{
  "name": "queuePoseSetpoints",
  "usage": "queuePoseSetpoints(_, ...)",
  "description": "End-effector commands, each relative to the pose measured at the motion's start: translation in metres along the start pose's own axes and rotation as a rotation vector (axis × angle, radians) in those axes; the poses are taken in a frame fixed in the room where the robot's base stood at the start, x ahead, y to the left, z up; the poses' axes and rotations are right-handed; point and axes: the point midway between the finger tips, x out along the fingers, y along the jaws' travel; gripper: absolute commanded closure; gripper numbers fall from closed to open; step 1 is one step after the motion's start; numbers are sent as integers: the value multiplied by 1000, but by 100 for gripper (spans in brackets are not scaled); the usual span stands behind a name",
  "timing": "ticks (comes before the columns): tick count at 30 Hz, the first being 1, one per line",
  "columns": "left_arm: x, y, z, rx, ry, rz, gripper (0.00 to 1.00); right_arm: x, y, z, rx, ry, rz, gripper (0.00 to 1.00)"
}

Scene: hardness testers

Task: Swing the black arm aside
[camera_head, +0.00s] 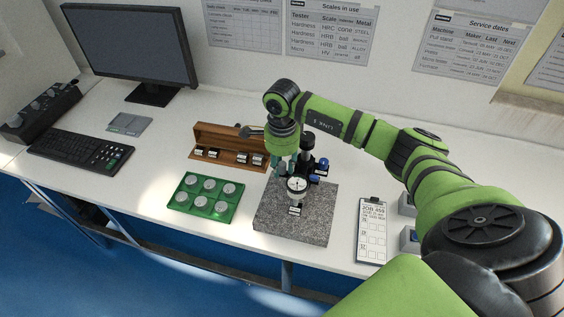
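A dial gauge (297,186) with a white face stands over a grey granite base (285,230). Behind it is a stand with a black-topped post (308,141) and blue knobs (321,167). The black arm that links post and gauge is mostly hidden and too small to make out clearly. My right arm reaches in from the right, over the stand, and its wrist points down just left of the post. My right gripper (281,167) is close beside the gauge's upper left. Its fingers are hard to see, and I cannot tell whether they touch anything. My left gripper is not in view.
An open wooden case (226,143) with small blocks and a green tray (183,204) of round discs sit left of the granite base. A clipboard (372,235) and grey boxes (408,240) are at right. A keyboard (80,150) and monitor (130,45) stand at far left.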

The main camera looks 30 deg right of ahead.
Motion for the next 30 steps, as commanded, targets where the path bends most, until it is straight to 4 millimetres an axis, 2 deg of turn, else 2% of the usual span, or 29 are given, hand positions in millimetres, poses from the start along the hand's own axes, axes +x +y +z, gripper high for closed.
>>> queuePoseSetpoints(3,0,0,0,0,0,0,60,0,0,0,0,0,0,69)
queuePoseSetpoints(4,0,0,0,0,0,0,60,0,0,0,0,-1,0,77)
queuePoseSetpoints(6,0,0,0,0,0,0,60,0,0,0,0,-1,0,100)
queuePoseSetpoints(20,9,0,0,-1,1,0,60,1,-5,2,53,-4,-2,100)
queuePoseSetpoints(30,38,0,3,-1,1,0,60,3,-25,5,299,-5,-4,100)
